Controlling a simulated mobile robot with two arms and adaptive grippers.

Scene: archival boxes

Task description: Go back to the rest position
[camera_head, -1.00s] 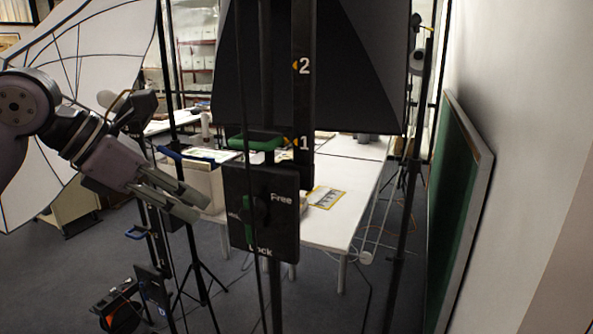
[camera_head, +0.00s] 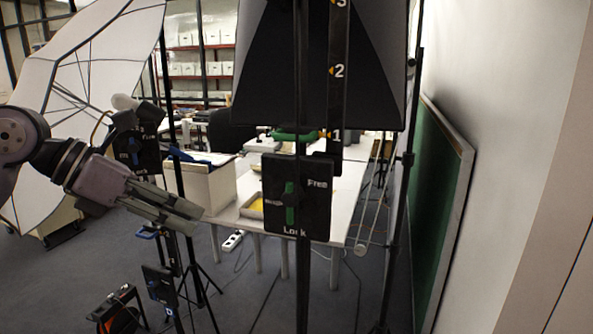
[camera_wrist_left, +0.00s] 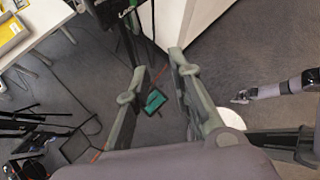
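My left gripper (camera_head: 190,210) reaches in from the left in the head view, with its two fingers pointing right and slightly down. In the left wrist view its fingers (camera_wrist_left: 157,75) stand apart with nothing between them, so it is open and empty. What looks like my right gripper (camera_wrist_left: 241,97) is at the right of the left wrist view, over the floor, at the end of a grey arm. It is too small to tell whether it is open. The right gripper does not show in the head view.
A stand with a Free/Lock panel (camera_head: 298,197) and black softbox (camera_head: 310,75) stands close ahead. A white table (camera_head: 345,190) with a box (camera_head: 205,188) is behind it. A white umbrella (camera_head: 85,75) is left; a green board (camera_head: 440,210) leans right. Tripod legs and an orange reel (camera_head: 118,315) occupy the floor.

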